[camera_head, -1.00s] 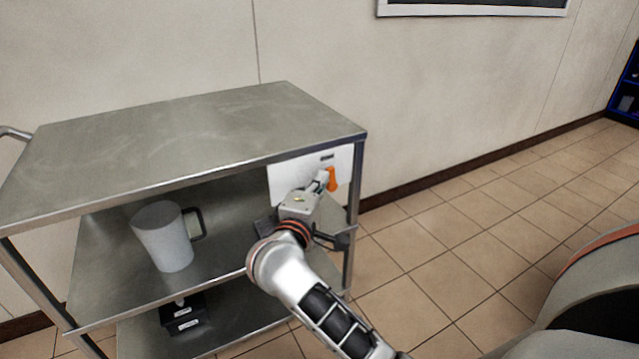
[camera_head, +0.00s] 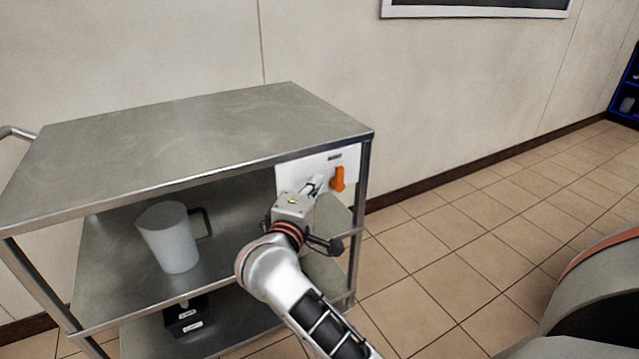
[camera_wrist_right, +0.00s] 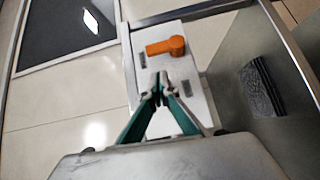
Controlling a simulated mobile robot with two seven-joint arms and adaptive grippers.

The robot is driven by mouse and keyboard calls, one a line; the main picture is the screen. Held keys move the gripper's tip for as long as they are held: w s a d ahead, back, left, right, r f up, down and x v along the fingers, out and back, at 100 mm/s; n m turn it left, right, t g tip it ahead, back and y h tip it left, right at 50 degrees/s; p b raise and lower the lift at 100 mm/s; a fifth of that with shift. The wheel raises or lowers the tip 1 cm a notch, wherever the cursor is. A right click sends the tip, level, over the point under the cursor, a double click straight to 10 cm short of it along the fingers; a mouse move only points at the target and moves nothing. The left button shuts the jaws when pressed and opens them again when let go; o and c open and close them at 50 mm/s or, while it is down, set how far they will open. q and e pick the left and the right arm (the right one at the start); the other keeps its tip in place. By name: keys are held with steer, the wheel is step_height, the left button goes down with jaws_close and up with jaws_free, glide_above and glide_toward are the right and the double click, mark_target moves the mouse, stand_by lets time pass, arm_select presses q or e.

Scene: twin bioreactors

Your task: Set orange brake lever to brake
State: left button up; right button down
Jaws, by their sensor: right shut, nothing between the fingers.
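The orange brake lever (camera_head: 338,180) is on a white panel (camera_head: 348,160) at the right end of the steel cart. In the head view its long part hangs downward. In the right wrist view the lever (camera_wrist_right: 165,46) lies just beyond the fingertips, with a visible gap. My right gripper (camera_head: 316,184) is shut and empty, close to the panel and left of the lever in the head view. Its fingertips also show in the right wrist view (camera_wrist_right: 158,88). My left gripper is not in view.
The steel cart (camera_head: 190,130) has several shelves. A grey-white jug (camera_head: 170,240) stands on the middle shelf, and a black box (camera_head: 186,316) is on the lower shelf. Tiled floor (camera_head: 450,240) to the right of the cart is open.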

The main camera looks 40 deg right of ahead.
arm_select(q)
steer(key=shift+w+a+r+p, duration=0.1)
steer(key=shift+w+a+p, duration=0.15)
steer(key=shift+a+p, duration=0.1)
arm_select(e)
steer(key=v, duration=1)
steer(key=shift+a+f, duration=0.2)
steer(key=shift+a, duration=0.05)
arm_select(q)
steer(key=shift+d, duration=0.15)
